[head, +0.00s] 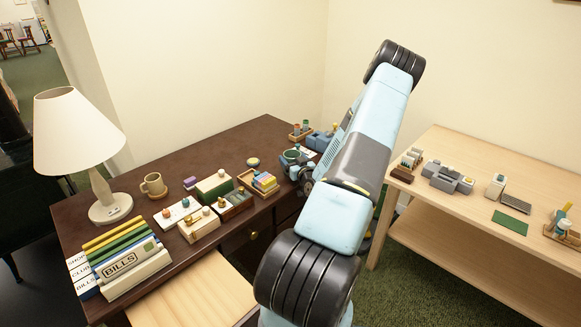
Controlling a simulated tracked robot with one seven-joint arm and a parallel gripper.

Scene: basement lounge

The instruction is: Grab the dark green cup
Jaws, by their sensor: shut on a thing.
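A dark green cup (291,155) stands near the right end of the dark brown desk (170,155). My arm reaches across from the lower right, and my gripper (299,171) is at the cup, low over the desk's right edge. The gripper is shut on the cup. The fingertips are small and partly hidden by my own arm, and the cup's lower part is hidden.
Left of the cup are a wooden tray (247,184) of coloured blocks and a small ball (253,162). A tan mug (153,186), a lamp (108,207) and books (125,262) stand further left. A light wooden table (468,207) is at right.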

